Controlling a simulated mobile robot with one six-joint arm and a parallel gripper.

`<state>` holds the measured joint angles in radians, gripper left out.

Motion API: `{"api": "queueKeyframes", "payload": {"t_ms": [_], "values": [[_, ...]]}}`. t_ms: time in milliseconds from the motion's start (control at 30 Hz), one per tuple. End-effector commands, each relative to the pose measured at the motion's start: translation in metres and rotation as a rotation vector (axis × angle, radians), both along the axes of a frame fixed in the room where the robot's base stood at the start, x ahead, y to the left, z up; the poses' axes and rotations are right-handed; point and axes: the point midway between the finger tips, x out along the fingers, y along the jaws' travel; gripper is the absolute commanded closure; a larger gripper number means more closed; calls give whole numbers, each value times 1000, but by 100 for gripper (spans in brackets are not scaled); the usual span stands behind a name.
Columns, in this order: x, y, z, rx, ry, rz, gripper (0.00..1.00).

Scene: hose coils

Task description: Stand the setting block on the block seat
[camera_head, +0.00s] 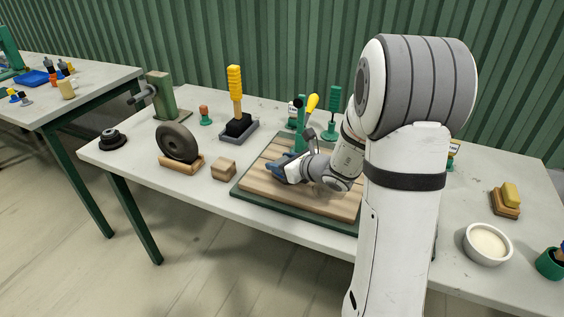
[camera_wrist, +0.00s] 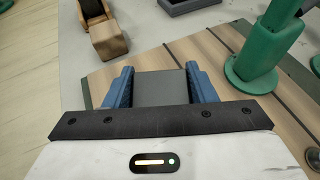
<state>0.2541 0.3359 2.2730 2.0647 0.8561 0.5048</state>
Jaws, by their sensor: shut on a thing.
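My gripper (camera_head: 286,168) is low over the wooden board on the table. Its blue fingers are shut on a plain grey block, which I take to be the setting block (camera_wrist: 166,88); in the wrist view it fills the gap between them. In the head view the block is hidden by my gripper and wrist. I cannot single out the block seat in either view. A green post on a round foot (camera_wrist: 252,72) stands on the board, to the right of the held block in the wrist view.
The wooden board (camera_head: 255,183) has a green edge. Left of it are a small wooden block (camera_head: 223,168) and a dark wheel (camera_head: 177,142) in a wooden cradle. Behind is a grey holder (camera_head: 240,131) with a yellow-handled tool. A white bowl (camera_head: 487,244) stands at right.

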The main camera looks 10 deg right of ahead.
Motion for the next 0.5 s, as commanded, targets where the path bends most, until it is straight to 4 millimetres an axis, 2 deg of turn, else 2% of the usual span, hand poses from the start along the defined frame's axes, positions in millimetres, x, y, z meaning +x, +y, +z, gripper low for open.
{"api": "queueKeyframes", "payload": {"t_ms": [33,67,367,500], "values": [[0,0,1,0,-2,0,87],[0,0,1,0,-2,0,48],[0,0,0,1,-1,0,24],[0,0,0,0,0,0,24]]}}
